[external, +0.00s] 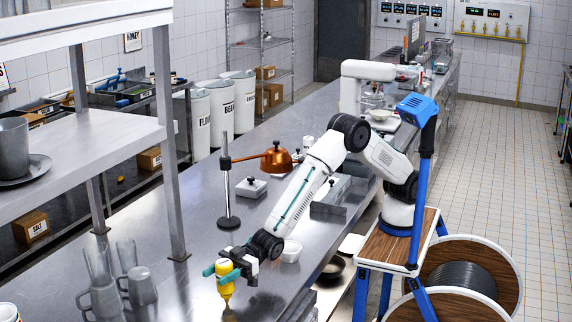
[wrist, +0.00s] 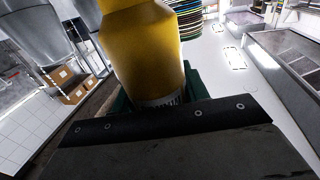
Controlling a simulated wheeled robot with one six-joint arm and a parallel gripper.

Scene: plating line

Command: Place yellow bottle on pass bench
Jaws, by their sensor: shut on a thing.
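The yellow bottle (external: 225,284) is between the fingers of my gripper (external: 224,270), at the near end of the long steel bench (external: 185,252). A teal finger (wrist: 120,103) shows behind the bottle in the wrist view. I cannot tell whether the bottle's base touches the bench.
Grey mugs and a clear glass (external: 104,290) stand to the left of the bottle. A steel shelf (external: 75,155) overhangs the left side.

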